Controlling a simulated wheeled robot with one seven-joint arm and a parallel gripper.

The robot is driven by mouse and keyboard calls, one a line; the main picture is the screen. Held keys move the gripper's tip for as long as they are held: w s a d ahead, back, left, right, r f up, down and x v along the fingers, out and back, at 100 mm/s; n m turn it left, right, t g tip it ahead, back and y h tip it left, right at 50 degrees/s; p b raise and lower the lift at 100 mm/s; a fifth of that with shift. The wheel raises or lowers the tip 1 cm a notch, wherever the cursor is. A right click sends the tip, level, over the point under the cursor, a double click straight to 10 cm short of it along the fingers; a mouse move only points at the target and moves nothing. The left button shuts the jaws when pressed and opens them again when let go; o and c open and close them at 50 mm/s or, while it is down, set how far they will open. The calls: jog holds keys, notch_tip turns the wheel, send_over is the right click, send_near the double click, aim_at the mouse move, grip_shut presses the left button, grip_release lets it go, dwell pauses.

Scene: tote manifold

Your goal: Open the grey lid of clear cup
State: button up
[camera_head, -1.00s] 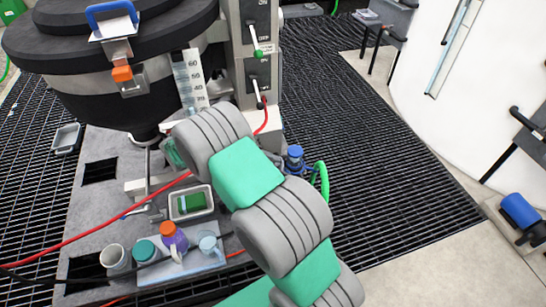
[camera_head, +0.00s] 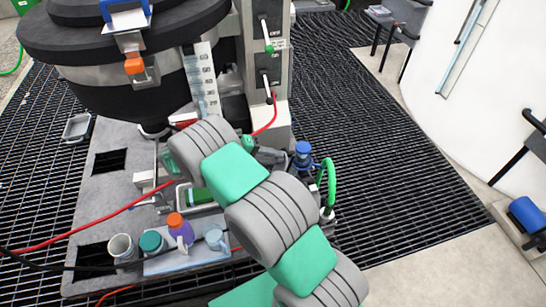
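A small clear, bluish cup with a grey-blue lid (camera_head: 214,234) stands at the right end of a row of containers on a pale tray (camera_head: 187,258). The lid appears to sit on top of the cup. My grey and green arm crosses the middle of the view from the lower right, just right of the cup. My gripper cannot be made out; the arm's far end is hidden behind its own links.
Left of the cup stand a purple bottle with an orange cap (camera_head: 180,229), a teal-lidded cup (camera_head: 151,242) and an open white cup (camera_head: 122,247). A box with green contents (camera_head: 200,197) lies behind, partly covered by my arm. A red cable (camera_head: 100,217) crosses the grey board.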

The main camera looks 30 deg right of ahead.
jog(key=o, duration=0.3)
jog(key=s+a+r, duration=0.1)
jog(key=s+r, duration=0.3)
jog(key=s+a+r+p, duration=0.1)
jog(key=s+r, duration=0.3)
jog(key=s, duration=0.1)
jog(key=s+a+r, duration=0.2)
jog(key=s+r, duration=0.2)
jog(key=r, duration=0.1)
jog(key=shift+s+a, duration=0.1)
jog(key=shift+s, duration=0.15)
